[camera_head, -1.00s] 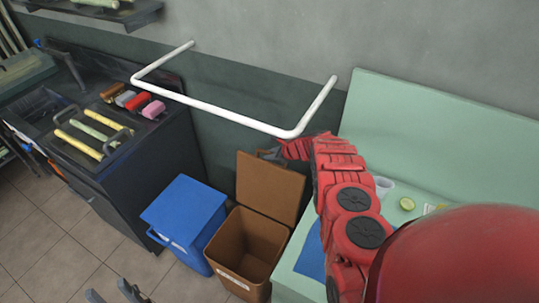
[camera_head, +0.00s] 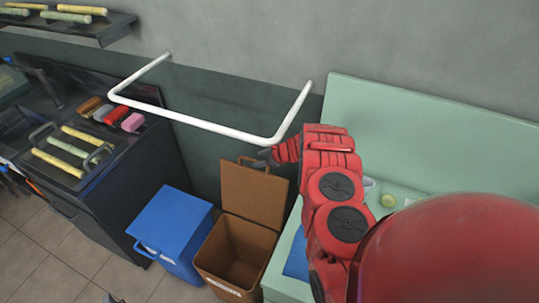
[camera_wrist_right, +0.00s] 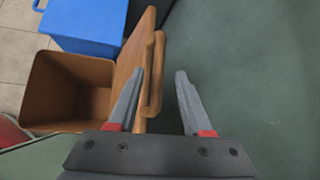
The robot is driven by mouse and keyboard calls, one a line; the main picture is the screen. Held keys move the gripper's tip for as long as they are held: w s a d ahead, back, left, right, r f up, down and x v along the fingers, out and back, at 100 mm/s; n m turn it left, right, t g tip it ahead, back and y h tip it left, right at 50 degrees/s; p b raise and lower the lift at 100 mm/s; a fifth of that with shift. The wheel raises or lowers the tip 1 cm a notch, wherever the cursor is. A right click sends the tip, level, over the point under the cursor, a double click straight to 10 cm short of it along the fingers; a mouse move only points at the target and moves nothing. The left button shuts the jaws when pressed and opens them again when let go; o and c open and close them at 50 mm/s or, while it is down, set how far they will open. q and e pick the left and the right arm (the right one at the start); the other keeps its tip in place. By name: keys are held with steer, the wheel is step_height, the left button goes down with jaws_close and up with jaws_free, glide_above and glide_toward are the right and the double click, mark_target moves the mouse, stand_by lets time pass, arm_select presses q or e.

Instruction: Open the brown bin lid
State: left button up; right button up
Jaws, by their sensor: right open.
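The brown bin (camera_head: 238,250) stands open on the floor, its hollow inside showing. Its brown lid (camera_head: 252,193) stands upright at the back of the bin, near the wall. My right gripper (camera_head: 262,158) is at the lid's top edge, partly hidden by my red arm. In the right wrist view its two fingers (camera_wrist_right: 154,88) are apart. The lid's handle (camera_wrist_right: 153,75) appears between them, nearer the left finger; I cannot tell if they touch. The open bin (camera_wrist_right: 68,92) also shows there. Only a small tip of my left gripper (camera_head: 111,298) shows at the bottom edge.
A blue bin (camera_head: 170,228) with its lid shut stands left of the brown bin. A white rail (camera_head: 195,124) juts from the wall above. A pale green counter (camera_head: 285,262) is on the right, a dark cabinet (camera_head: 110,200) on the left.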

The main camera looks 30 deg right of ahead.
steer(key=p+v, duration=0.2)
steer(key=v, duration=0.5)
steer(key=shift+a, duration=0.25)
stand_by(0.4)
